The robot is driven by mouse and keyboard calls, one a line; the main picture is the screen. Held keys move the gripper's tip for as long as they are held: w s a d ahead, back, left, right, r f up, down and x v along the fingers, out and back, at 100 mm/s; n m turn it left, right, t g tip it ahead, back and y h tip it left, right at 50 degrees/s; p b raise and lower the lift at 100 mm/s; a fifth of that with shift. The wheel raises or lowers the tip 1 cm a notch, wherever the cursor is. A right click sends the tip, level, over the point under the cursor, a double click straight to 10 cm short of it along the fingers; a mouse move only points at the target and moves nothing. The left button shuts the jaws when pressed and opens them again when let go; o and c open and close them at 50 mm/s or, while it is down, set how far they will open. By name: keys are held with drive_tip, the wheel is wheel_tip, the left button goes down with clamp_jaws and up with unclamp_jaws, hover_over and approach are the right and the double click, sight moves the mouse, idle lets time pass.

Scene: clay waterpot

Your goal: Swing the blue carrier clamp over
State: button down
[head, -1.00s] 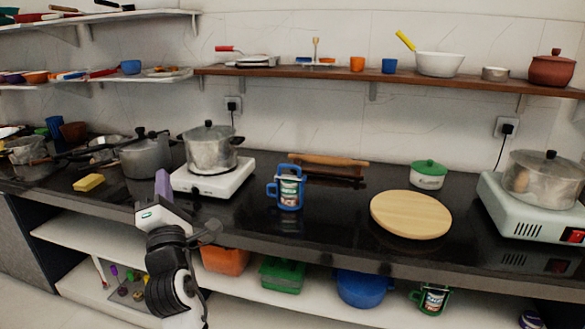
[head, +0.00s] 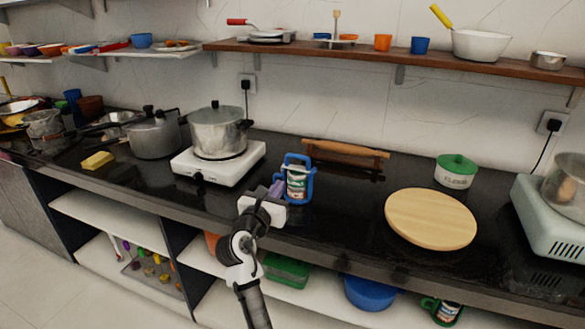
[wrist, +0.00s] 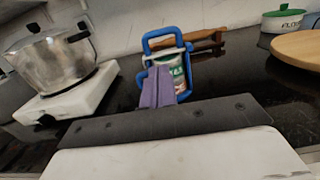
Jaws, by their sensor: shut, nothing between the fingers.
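The blue carrier clamp (head: 310,180) stands upright on the black counter, around a white and green labelled can (head: 297,187). In the wrist view the blue clamp (wrist: 161,35) shows its top loop and side bars, with the can (wrist: 177,66) inside. My gripper (head: 276,190) is just left of and in front of the clamp. Its purple fingers (wrist: 158,88) are shut and empty. In the wrist view they overlap the lower left of the can and clamp; I cannot tell whether they touch.
A steel pot (head: 218,132) on a white stove (head: 217,165) stands to the left. A rolling pin (head: 345,155) lies behind the clamp. A round wooden board (head: 430,218) and a green-lidded pot (head: 456,171) are to the right. A shelf (head: 400,65) runs above.

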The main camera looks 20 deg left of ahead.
sight(291, 175)
drive_tip(key=shift+w, duration=0.1)
drive_tip(key=w, duration=0.6)
drive_tip(key=w+p, duration=0.1)
drive_tip(key=w, duration=0.3)
drive_tip(key=shift+d+r, duration=0.15)
drive_tip(key=shift+r, duration=0.15)
